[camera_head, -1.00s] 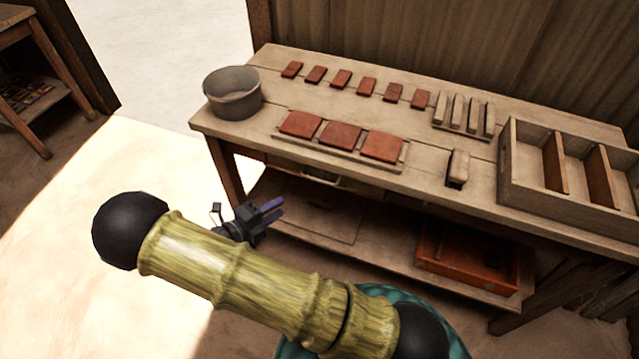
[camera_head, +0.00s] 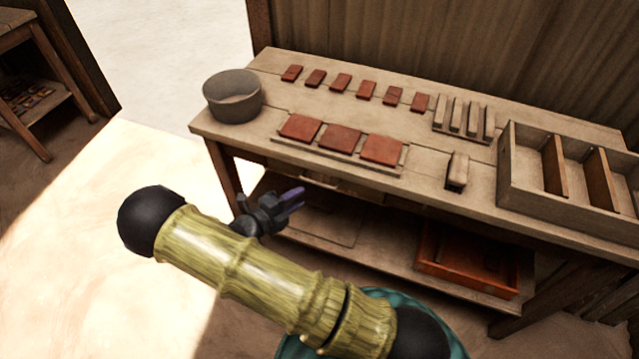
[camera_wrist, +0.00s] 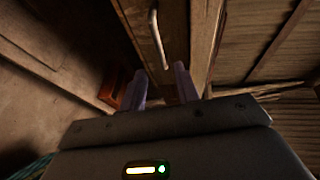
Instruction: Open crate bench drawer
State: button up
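The crate bench (camera_head: 235,140) stands against the wall. Its drawer is set under the top; in the wrist view the brown drawer front (camera_wrist: 172,22) carries a pale bar handle (camera_wrist: 158,40). In the head view the handle (camera_head: 318,179) shows only partly, just beyond my fingers. My gripper (camera_head: 293,200) is at the bench's front, a little below the drawer. In the wrist view its two purple fingers (camera_wrist: 163,84) are apart with nothing between them. The handle lies ahead of the gap, not visibly touched. The drawer looks shut.
On the bench top are a grey pot (camera_head: 232,108), red tiles on a board (camera_head: 340,150), a small block (camera_head: 457,171) and a divided crate (camera_head: 520,185). An orange tray (camera_head: 465,275) sits on the lower shelf. Open floor lies at left.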

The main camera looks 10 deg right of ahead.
aim_at(319, 185)
jog(key=x, duration=0.9)
jog(key=shift+w+d+f, duration=0.15)
jog(key=shift+w+d, duration=0.05)
jog(key=shift+d, duration=0.05)
jog(key=shift+c, duration=0.2)
grip_shut()
